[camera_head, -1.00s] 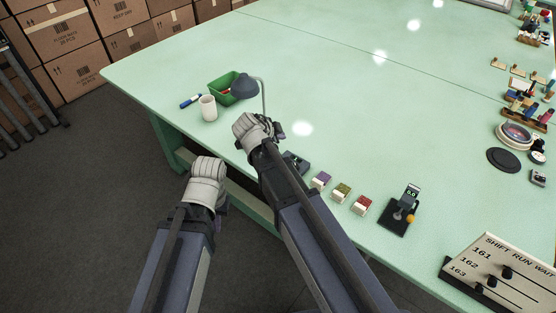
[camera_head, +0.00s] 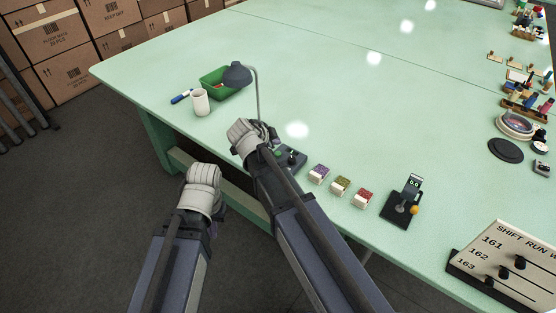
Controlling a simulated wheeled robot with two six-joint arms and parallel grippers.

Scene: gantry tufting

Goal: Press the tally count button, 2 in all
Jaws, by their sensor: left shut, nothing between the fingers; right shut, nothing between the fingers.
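A small dark device (camera_head: 293,158) sits on the green table near its front edge, partly hidden behind my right arm. A small green spot shows on it; I cannot make out a count button. My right gripper (camera_head: 252,136) is just left of this device, over the table edge, with its fingertips mostly hidden by its own wrist. It is shut and empty. I cannot tell whether it touches anything. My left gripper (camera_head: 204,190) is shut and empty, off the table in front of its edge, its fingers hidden.
A dark stand with a small display (camera_head: 414,183) and an orange knob is to the right. Three small coloured blocks (camera_head: 341,186) line the edge between. A lettered panel (camera_head: 508,262) is at lower right.

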